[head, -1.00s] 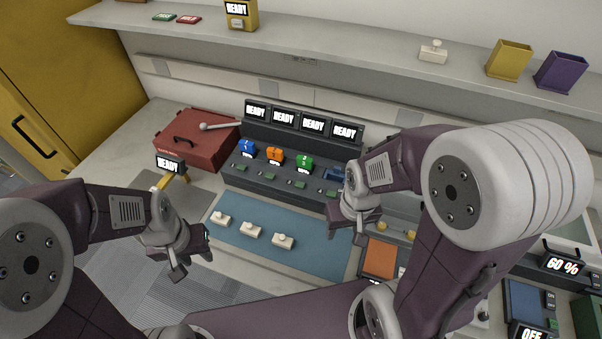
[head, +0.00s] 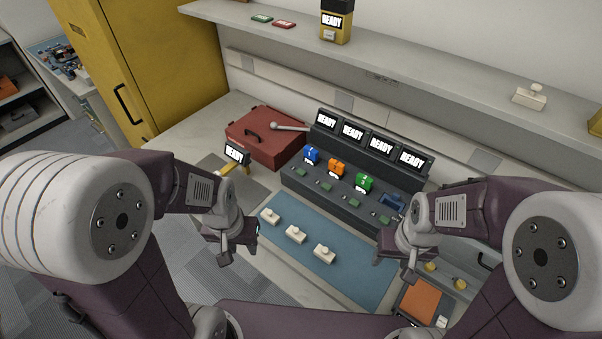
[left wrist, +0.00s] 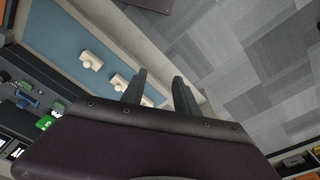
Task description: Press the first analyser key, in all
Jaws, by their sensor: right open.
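A dark console (head: 352,179) stands at the back of the counter with several small screens reading READY. Three white blocks with round buttons lie on the blue mat; the middle block (head: 295,235) is one. No label shows which key belongs to an analyser. My left gripper (head: 232,252) is open and empty beside the mat's front left edge; its fingers also show apart in the left wrist view (left wrist: 160,82). My right gripper (head: 394,266) is open over the mat's right end.
A red case (head: 265,140) and a small READY display (head: 236,154) stand left of the console. A yellow READY device (head: 335,24) is on the shelf (head: 400,70) above. An orange pad (head: 420,301) lies at right. The blue mat (head: 330,222) is mostly bare.

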